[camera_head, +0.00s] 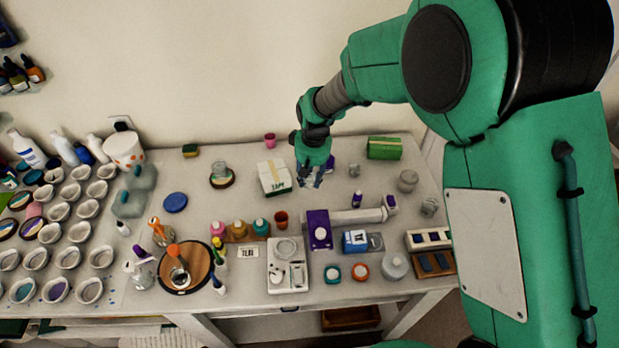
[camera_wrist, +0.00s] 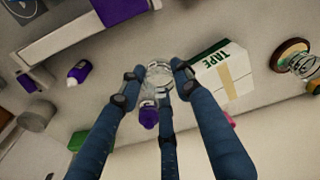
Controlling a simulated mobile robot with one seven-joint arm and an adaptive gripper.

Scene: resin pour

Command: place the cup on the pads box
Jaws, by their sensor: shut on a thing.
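My gripper (camera_head: 312,182) is over the back middle of the table, just right of the white and green TAPE box (camera_head: 273,178). In the wrist view my gripper (camera_wrist: 158,80) is shut on a clear, round-rimmed cup (camera_wrist: 160,71). The cup is hardly visible in the head view, and I cannot tell its height above the table. No box reads clearly as the pads box. Candidates are a green box (camera_head: 384,148) at the back right, a purple box (camera_head: 319,229) in front of my gripper, and a blue and white box (camera_head: 355,241).
A purple item (camera_wrist: 148,117) lies close behind my gripper. A glass jar on a round coaster (camera_head: 221,180) is left of the TAPE box.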

